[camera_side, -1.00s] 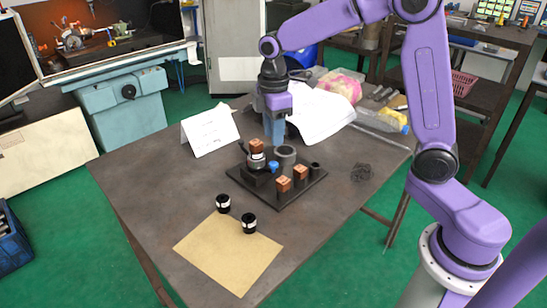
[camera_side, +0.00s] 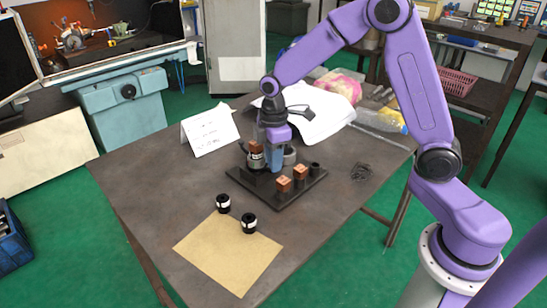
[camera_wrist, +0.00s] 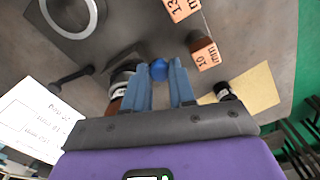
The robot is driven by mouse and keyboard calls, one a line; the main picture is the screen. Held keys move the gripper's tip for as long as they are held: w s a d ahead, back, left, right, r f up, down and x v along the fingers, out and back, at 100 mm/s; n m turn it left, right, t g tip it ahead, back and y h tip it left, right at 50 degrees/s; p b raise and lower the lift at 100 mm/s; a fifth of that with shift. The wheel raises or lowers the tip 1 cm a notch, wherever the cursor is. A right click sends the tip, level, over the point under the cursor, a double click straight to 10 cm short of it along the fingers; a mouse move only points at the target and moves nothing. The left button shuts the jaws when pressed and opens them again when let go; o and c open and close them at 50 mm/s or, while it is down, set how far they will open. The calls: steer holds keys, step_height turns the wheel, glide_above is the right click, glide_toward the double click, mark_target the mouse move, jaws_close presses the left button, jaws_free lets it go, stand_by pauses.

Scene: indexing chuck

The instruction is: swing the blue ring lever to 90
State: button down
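The chuck (camera_side: 255,163) is a dark cylinder with a white band, on a black base plate (camera_side: 289,199). A copper block (camera_side: 255,147) sits on top of it. The blue ball knob of the ring lever (camera_wrist: 159,69) shows in the wrist view between the tips of my gripper's blue fingers (camera_wrist: 160,66). The fingers stand apart, one on each side of the knob; I cannot tell whether they touch it. In the side view my gripper (camera_side: 275,170) is low beside the chuck and hides the knob. The chuck is partly hidden behind the left finger in the wrist view.
A grey tube (camera_side: 290,155) stands just behind my gripper. Copper blocks (camera_side: 283,184) (camera_side: 300,172) and a small dark cup (camera_side: 315,168) are on the plate. A black lever (camera_wrist: 72,79) sticks out near the chuck.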

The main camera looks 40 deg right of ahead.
stand_by(0.3)
steer(key=a+m, duration=0.1)
steer(key=m, duration=0.2)
steer(key=shift+a, duration=0.35)
steer(key=m, duration=0.1)
steer(key=a+m, duration=0.1)
steer(key=m, duration=0.1)
steer(key=shift+w+a+m, duration=0.25)
steer(key=shift+a+m, duration=0.1)
steer(key=shift+m, duration=0.05)
steer(key=m, duration=0.1)
steer(key=w+a+m, duration=0.1)
steer(key=m, duration=0.1)
steer(key=shift+a, duration=0.2)
steer(key=shift+w+a+m, duration=0.25)
steer(key=shift+w+m, duration=0.1)
steer(key=shift+m, duration=0.55)
steer(key=shift+w+a+m, duration=0.25)
steer(key=shift+w+m, duration=0.05)
steer(key=shift+m, duration=0.6)
steer(key=shift+r, duration=0.1)
steer(key=c, duration=1.2)
jaws_free()
